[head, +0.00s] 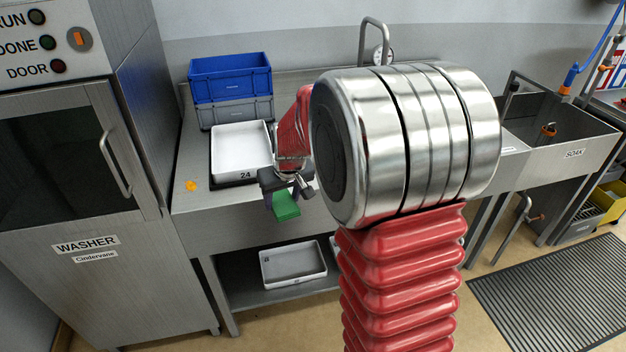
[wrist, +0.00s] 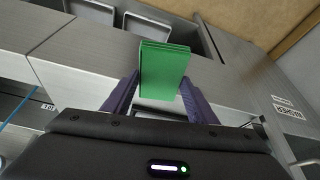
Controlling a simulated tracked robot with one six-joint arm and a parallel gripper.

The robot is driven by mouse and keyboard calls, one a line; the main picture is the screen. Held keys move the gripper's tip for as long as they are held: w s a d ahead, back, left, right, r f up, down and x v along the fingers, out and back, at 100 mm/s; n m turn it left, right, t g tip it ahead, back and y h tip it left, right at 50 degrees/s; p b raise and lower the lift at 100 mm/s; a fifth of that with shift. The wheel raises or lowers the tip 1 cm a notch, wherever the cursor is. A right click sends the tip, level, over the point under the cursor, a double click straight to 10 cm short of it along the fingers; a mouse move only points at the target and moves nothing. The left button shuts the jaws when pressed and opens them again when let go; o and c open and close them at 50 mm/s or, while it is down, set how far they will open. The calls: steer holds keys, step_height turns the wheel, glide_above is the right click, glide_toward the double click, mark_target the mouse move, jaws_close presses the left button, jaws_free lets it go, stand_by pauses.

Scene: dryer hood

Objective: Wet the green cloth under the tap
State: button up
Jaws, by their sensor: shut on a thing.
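The green cloth (head: 285,205) is a folded stack held in my gripper (head: 279,187), in front of the steel bench's front edge in the head view. In the wrist view the cloth (wrist: 163,70) sticks out between the two dark fingers of my gripper (wrist: 155,97), which are shut on it. The tap (head: 374,30) is a bent steel pipe rising at the back, behind my arm. Its lower part and whatever lies beneath it are hidden by my arm.
A white tray marked 24 (head: 240,148) and stacked blue and grey crates (head: 231,78) stand on the bench. An orange item (head: 191,186) lies near its left end. The washer (head: 85,200) is at the left, the soak sink (head: 570,152) at the right. A lower shelf holds a white tray (head: 293,265).

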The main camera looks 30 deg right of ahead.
steer(key=a+f+n, duration=0.1)
steer(key=a+f, duration=0.3)
steer(key=a, duration=0.9)
steer(key=shift+a+f, duration=0.15)
steer(key=shift+s, duration=0.1)
